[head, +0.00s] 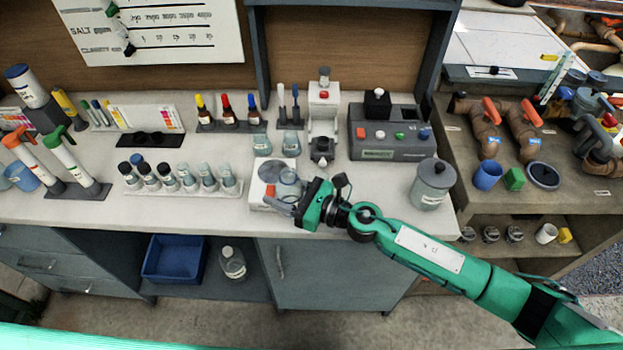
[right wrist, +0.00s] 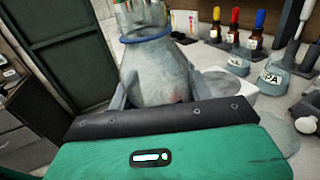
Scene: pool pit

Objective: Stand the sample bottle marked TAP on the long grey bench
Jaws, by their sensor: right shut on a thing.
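My right gripper (head: 292,207) is shut on a clear, cone-shaped glass vessel (head: 290,183) at the front of the long grey bench (head: 375,200). In the right wrist view the vessel (right wrist: 158,75) stands up between the fingers, a blue ring near its top; no label shows on it. In the head view it overlaps a white box with a grey round plate (head: 277,171); I cannot tell if they touch. A clear bottle (head: 232,262) with a pale label stands on the low shelf under the bench. I cannot read TAP on anything. My left gripper is not in view.
A rack of small bottles (head: 180,182) stands left of the gripper. A grey lidded pot (head: 432,184) stands to the right. Behind are dropper bottles (head: 226,110), a stirrer-like white device (head: 323,115) and a grey meter (head: 390,135). A blue tray (head: 174,259) lies below.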

